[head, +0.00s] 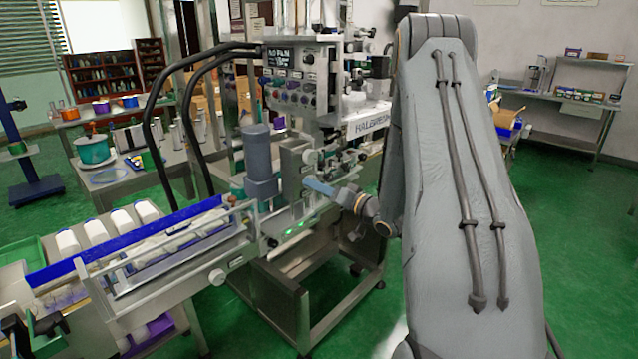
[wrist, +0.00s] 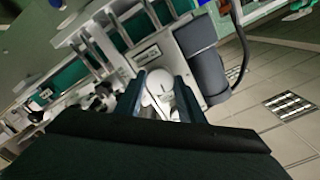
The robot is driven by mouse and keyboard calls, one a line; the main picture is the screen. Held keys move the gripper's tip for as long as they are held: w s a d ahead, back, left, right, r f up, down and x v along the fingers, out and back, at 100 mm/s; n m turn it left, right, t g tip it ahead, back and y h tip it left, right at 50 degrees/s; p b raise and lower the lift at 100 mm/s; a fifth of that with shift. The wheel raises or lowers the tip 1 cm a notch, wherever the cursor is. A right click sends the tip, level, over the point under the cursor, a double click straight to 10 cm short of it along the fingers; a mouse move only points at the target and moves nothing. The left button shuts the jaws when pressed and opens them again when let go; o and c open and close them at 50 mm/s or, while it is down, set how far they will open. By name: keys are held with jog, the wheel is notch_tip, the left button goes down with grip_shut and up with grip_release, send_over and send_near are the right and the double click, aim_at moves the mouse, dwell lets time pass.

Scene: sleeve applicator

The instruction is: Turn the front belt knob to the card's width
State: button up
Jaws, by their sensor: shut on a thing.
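My gripper (head: 318,187) reaches left to the machine's front side in the head view, below the control box. In the wrist view my gripper (wrist: 160,88) has its two dark fingers on either side of a white round knob (wrist: 158,91) and is shut on it. I cannot read any mark on the knob, and its lower part is hidden between the fingers. A dark card (head: 281,57) with white lettering hangs on the control box; its text is too small to read surely.
The conveyor (head: 180,277) with a blue rail runs left from the machine. A grey cylinder (head: 260,160) stands beside the machine's column. A dark grey box-like part (wrist: 202,60) is close right of the fingers in the wrist view. Green floor is free at right.

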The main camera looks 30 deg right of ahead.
jog(key=m+p, duration=0.3)
jog(key=m, duration=0.8)
jog(key=m+p, duration=0.4)
jog(key=m, duration=0.7)
jog(key=shift+r+m, duration=0.2)
jog(key=shift+m, duration=0.2)
jog(key=o, duration=1)
jog(key=shift+o, duration=0.2)
